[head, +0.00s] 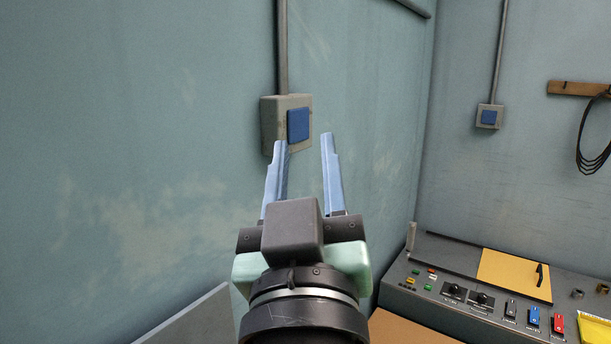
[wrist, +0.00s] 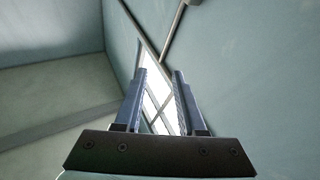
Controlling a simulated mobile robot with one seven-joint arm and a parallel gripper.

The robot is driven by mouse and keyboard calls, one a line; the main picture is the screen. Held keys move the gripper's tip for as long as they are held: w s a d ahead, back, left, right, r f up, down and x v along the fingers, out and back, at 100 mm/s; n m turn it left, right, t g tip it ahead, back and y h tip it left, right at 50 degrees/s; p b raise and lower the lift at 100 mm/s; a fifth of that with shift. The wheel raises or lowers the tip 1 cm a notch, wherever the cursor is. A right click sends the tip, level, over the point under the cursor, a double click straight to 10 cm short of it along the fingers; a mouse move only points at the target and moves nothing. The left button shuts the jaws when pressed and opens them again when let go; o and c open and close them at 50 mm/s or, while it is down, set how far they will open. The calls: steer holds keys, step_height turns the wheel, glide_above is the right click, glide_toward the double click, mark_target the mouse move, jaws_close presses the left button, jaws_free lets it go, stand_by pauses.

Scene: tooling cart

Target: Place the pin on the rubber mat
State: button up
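My gripper (head: 304,138) points up and away in front of the wall in the head view. Its two blue fingers stand apart with nothing between them. In the wrist view my gripper (wrist: 162,74) also shows a clear gap between the fingers. Neither the pin nor the rubber mat can be made out in either view.
A grey switch box (head: 270,124) with a blue face is on the wall behind my gripper. A control console (head: 470,285) with knobs, switches and a yellow panel (head: 508,274) stands at the lower right. A second switch box (head: 489,117) and a hanging cable (head: 583,150) are on the right wall.

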steer(key=s+r+m+t, duration=0.2)
steer(key=s+r+t, duration=0.2)
steer(key=s+r, duration=0.3)
step_height(320, 180, up, 4)
steer(key=shift+s+f+t, duration=0.25)
steer(key=shift+s+t, duration=0.15)
